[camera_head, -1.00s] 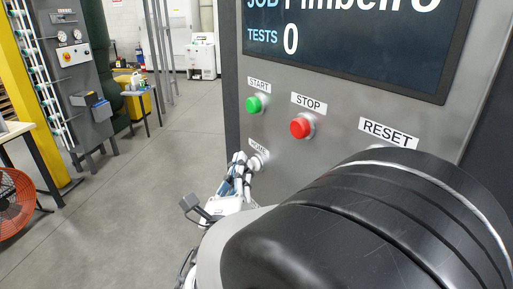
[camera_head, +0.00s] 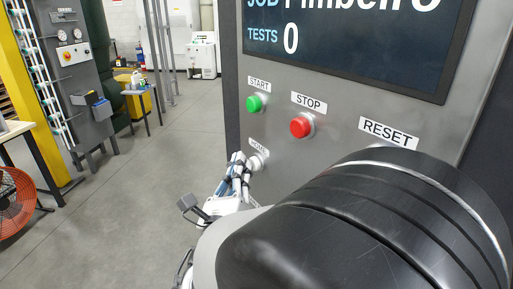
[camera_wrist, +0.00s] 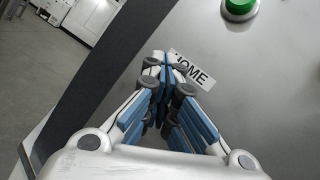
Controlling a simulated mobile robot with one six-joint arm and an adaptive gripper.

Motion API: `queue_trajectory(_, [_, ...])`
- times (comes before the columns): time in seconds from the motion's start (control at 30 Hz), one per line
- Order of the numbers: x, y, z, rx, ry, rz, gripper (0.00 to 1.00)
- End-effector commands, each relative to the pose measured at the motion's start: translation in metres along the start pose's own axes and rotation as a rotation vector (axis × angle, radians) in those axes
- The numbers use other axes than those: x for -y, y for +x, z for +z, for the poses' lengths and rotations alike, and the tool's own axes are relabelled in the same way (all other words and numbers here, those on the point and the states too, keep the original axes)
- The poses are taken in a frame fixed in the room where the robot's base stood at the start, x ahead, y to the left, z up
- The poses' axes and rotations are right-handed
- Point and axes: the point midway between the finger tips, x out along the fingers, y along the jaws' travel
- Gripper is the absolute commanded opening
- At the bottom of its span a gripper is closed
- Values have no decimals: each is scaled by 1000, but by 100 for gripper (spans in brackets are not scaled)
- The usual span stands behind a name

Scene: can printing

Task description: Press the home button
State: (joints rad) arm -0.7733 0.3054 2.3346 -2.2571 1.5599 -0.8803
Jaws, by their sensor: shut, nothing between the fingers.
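The home button (camera_head: 259,160) is a pale round knob on the grey panel, below the green start button. Its HOME label (camera_wrist: 192,70) shows in the wrist view, partly covered by my fingers. My gripper (camera_head: 238,160) is shut and empty, with its fingertips just left of the home button in the head view. In the wrist view my gripper (camera_wrist: 162,62) has its tips in front of the panel beside the label and hides the button. I cannot tell whether the tips touch the panel or the button.
The green start button (camera_head: 254,103), red stop button (camera_head: 301,127) and RESET label (camera_head: 389,132) are on the same panel (camera_head: 345,105). A screen (camera_head: 350,40) is above them. The green button also shows in the wrist view (camera_wrist: 239,6). Open floor (camera_head: 160,170) lies to the left.

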Motion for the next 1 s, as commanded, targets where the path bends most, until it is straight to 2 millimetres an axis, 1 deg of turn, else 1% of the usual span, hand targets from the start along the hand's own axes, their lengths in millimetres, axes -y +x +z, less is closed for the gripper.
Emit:
queue_trajectory(0.23, [-7, -10, 7, 0, 0, 0, 0])
queue_trajectory(0.67, [-10, -14, 10, 1, 0, 1, 0])
queue_trajectory(1.0, [-27, -37, 28, 2, 1, 2, 0])
